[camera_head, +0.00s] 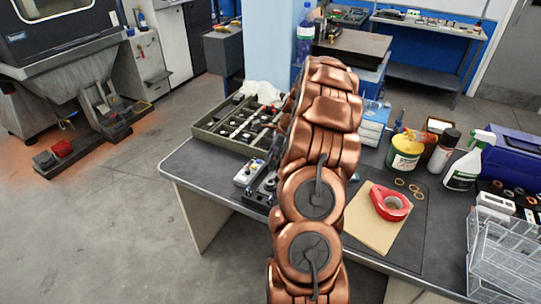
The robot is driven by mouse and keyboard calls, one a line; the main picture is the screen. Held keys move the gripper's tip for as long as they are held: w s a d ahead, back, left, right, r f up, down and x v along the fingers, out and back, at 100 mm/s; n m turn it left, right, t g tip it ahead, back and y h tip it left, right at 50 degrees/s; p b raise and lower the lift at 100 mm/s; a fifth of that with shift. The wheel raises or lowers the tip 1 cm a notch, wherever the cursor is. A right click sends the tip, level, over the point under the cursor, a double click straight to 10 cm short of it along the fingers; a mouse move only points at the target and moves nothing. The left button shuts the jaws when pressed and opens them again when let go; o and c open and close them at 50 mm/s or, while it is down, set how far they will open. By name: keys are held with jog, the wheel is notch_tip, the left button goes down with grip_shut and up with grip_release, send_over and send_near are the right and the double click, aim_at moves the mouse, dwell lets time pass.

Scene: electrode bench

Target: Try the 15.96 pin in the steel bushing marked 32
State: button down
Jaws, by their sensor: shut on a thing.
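My copper-coloured arm fills the middle of the view, and my gripper is hidden behind it or out of frame. I cannot make out the 15.96 pin or any bushing marked 32. A grey-green compartment tray (204,131) lies at the back left of the bench with several small dark and light parts in it. A small light block (246,174) with little pieces on top sits in front of the tray. A dark block (264,190) is beside it, partly covered by my arm. No markings are readable.
The bench (195,170) is clear at its front left corner.

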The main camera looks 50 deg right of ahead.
aim_at(270, 170)
jog(key=shift+f+b, duration=1.05)
jog(key=shift+f, duration=1.4)
jog(key=shift+w+a, duration=0.1)
jog(key=shift+f, duration=1.85)
dwell(1.2)
jog(key=c, duration=1)
grip_release()
jog(key=shift+o, duration=0.2)
jog(key=shift+r, duration=0.15)
jog(key=v, duration=1.2)
